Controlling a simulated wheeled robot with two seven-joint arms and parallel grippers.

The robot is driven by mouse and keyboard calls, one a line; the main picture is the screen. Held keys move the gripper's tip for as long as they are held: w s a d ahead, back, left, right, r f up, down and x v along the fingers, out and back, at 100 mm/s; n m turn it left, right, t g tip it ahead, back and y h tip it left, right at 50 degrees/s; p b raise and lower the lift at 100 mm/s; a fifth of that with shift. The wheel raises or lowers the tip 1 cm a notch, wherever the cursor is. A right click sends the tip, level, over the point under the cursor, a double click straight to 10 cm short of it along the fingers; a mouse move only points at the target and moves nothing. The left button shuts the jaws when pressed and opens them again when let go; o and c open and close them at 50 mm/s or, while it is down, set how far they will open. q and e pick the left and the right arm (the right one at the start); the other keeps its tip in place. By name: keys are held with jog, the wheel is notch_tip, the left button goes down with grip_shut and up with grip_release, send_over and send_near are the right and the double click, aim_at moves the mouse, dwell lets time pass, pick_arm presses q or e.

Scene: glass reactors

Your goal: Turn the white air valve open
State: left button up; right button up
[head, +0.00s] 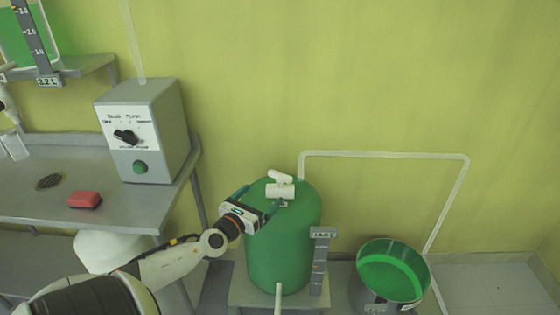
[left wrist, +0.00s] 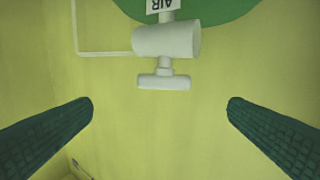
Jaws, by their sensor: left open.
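The white air valve (head: 280,187) sits on top of the green tank (head: 284,250), with a small handle on its upper side. In the left wrist view the valve body (left wrist: 167,40) shows near the top, its T-shaped handle (left wrist: 164,82) below it and an "AIR" label (left wrist: 165,5) at the tank. My left gripper (head: 262,200) is open beside the valve, with its fingers pointing toward it. In the left wrist view the two dark fingers (left wrist: 160,112) are wide apart, and the handle lies between and beyond them, apparently untouched.
A green-lined bucket (head: 392,272) stands right of the tank. A white pipe (head: 385,155) runs along the wall.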

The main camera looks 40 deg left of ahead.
aim_at(278, 176)
pick_arm(q)
jog(key=w+a, duration=0.1)
jog(key=w, duration=0.3)
jog(key=w+a, duration=0.1)
jog(key=w, duration=0.7)
jog(key=shift+a+r+b, duration=0.25)
jog(key=shift+a+b, duration=0.15)
pick_arm(e)
jog(key=shift+s+d+f, duration=0.1)
jog(key=shift+s+f, duration=0.25)
jog(key=shift+s, duration=0.2)
